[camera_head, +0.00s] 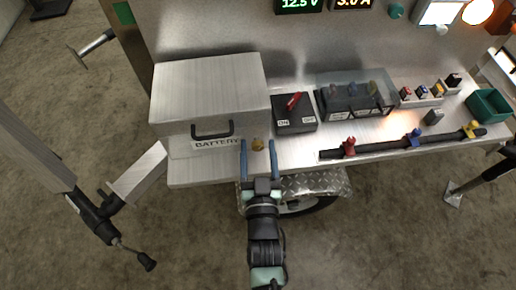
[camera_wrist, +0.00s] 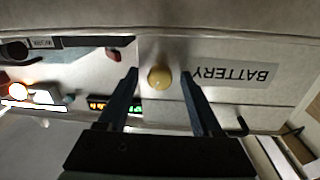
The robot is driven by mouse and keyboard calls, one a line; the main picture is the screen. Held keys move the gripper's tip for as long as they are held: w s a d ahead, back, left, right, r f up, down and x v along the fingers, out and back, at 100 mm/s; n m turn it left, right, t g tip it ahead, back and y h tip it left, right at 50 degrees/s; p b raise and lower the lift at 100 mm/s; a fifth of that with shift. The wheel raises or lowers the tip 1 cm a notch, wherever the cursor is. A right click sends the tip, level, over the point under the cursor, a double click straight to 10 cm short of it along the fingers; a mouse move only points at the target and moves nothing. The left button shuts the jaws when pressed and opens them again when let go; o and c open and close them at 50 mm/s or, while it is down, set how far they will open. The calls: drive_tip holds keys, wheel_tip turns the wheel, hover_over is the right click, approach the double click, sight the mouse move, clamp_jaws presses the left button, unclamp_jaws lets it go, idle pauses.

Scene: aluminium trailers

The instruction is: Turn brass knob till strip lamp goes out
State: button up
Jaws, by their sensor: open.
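My gripper (camera_head: 258,146) is open, with one blue finger on each side of the knob. In the wrist view my fingertips (camera_wrist: 160,73) show a gap to the knob on both sides. A lit white strip (camera_wrist: 35,106), which looks like the strip lamp, glows at the left of the wrist view beside a round orange light.
A black switch box (camera_head: 294,113) with a red lever is to the right. A dark bar (camera_head: 385,147) with coloured clamps runs along the front edge.

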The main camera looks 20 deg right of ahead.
clamp_jaws()
drive_tip(key=shift+w+r+m+p, duration=0.1)
drive_tip(key=shift+m+p, duration=0.25)
drive_tip(key=shift+m, duration=0.85)
drive_tip(key=m, duration=0.2)
drive_tip(key=shift+m, duration=0.3)
unclamp_jaws()
drive_tip(key=v, duration=1.3)
drive_tip(key=shift+p, duration=0.4)
